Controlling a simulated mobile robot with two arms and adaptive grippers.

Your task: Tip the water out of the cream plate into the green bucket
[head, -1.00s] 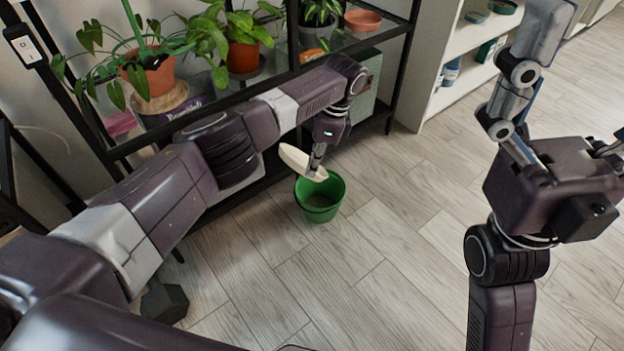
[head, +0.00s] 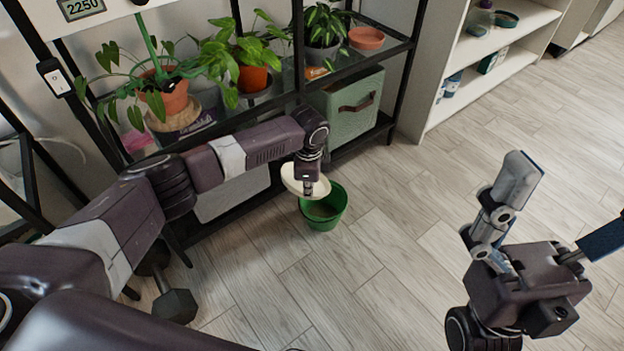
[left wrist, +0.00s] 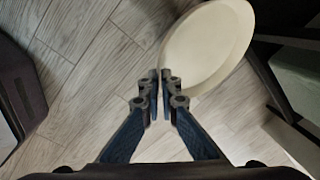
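The cream plate (head: 291,181) is above and beside the left rim of the green bucket (head: 337,209), which stands upright on the floor. My left gripper (head: 308,190) is shut on the plate's rim. In the left wrist view, the fingers (left wrist: 163,80) are close together at the edge of the plate (left wrist: 212,45), whose pale face shows. I cannot see water on the plate, and I cannot tell what is in the bucket. The bucket does not show in the left wrist view. My right gripper (head: 566,205) is empty, its fingers spread wide, far right of the bucket.
A black shelf with potted plants (head: 168,97) stands behind my left arm. A green fabric box (head: 350,108) sits on its lower level. A dark dumbbell (head: 174,303) lies on the floor at lower left. The wooden floor right of the bucket is clear.

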